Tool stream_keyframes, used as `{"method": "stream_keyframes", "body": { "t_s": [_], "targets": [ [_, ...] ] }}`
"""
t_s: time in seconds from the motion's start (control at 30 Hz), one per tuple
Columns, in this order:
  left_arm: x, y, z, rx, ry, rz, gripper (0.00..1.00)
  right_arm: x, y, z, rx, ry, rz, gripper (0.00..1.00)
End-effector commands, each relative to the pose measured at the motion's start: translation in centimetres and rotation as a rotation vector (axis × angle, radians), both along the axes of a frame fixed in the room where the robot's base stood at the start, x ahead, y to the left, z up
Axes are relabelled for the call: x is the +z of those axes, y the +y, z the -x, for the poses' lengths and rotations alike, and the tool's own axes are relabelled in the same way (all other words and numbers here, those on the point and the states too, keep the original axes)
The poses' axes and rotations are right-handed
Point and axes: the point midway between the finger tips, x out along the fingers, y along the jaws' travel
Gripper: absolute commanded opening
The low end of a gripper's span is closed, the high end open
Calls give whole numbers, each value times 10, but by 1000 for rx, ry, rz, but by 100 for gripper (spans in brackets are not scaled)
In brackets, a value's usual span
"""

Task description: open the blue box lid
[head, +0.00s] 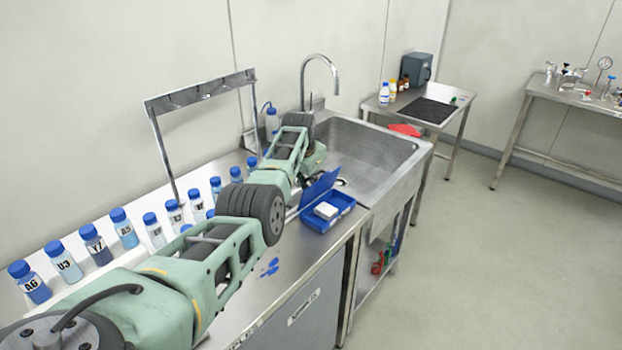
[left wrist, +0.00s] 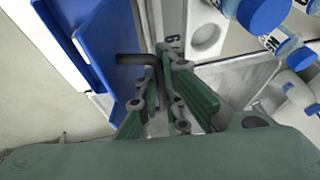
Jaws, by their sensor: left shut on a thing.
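The blue box (head: 335,221) stands on the steel counter just before the sink, with a white block (head: 326,211) inside. Its blue lid (head: 320,187) is raised, tilted up steeply on the box's far left side, so the box stands open. In the left wrist view the blue lid (left wrist: 95,45) is a slanted panel at left, with a dark bent handle (left wrist: 140,60) reaching from it to the fingers. My left gripper (left wrist: 168,65) is shut on this handle. In the head view its fingertips are mostly hidden behind the lid. My right gripper is not in view.
Several blue-capped bottles (head: 95,244) line the back of the counter, under a metal frame (head: 200,92). The sink (head: 365,150) with its tall faucet lies beyond the box. Blue marks (head: 270,267) lie on the counter nearer. The floor (head: 480,260) at right is clear.

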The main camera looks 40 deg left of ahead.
Motion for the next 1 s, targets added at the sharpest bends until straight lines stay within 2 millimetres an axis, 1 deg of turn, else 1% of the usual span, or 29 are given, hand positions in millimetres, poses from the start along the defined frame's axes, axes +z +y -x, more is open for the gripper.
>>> {"method": "stream_keyframes", "body": {
  "t_s": [0.03, 0.27, 0.3, 0.37, 0.77, 1.0],
  "targets": [
    [-6, -1, 4, -1, 15, 3, 0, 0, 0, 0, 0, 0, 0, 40],
    [-7, -1, 4, -1, 16, 3, 0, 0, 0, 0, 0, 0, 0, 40],
    [-7, -1, 4, -1, 16, 3, 8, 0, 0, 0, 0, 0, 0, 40],
    [-6, -1, 3, -1, 15, 3, 14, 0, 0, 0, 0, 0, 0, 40],
    [0, -1, 2, -1, 5, 1, 14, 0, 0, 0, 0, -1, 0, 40],
    [16, -2, 8, 1, 3, -1, 14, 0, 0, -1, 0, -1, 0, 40]
  ]
}}
